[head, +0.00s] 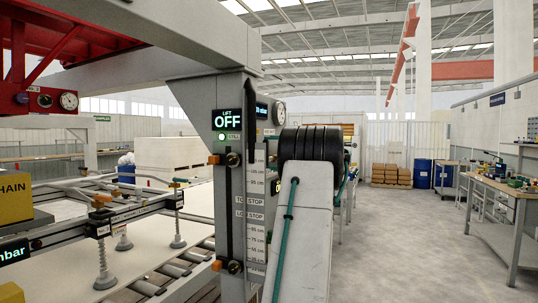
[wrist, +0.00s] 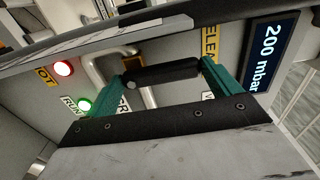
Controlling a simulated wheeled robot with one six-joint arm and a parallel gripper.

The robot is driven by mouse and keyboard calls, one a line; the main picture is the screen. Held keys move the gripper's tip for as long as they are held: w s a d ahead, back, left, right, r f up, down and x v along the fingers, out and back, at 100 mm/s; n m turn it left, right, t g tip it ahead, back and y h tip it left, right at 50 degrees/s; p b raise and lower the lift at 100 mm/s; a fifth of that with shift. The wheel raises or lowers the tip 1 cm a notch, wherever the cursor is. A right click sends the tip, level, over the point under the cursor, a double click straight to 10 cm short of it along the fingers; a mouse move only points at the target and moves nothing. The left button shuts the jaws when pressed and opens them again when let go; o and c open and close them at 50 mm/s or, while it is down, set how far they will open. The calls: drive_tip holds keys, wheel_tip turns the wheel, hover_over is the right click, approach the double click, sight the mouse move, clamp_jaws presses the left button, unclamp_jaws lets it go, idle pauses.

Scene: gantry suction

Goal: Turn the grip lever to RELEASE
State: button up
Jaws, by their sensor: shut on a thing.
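In the wrist view, my gripper (wrist: 163,78) has its two teal fingers shut on the black cylindrical grip of the lever (wrist: 158,75), which lies between them in front of a grey panel. How far the lever is turned cannot be told. In the head view my own arm hides the gripper and lever.
The wrist view shows a display reading 200 mbar (wrist: 262,58), a red lamp (wrist: 63,68), a green lamp (wrist: 84,104) by RUN, and a bent metal pipe (wrist: 97,50). In the head view the LIFT display (head: 229,123) reads OFF. A workbench (head: 505,190) stands right; floor between is clear.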

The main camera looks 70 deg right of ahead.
drive_tip(key=shift+f, duration=0.15)
drive_tip(key=o, duration=1.1)
drive_tip(key=shift+o, duration=0.2)
drive_tip(key=shift+s, duration=0.15)
drive_tip(key=s, duration=0.7)
drive_tip(key=shift+s, duration=0.35)
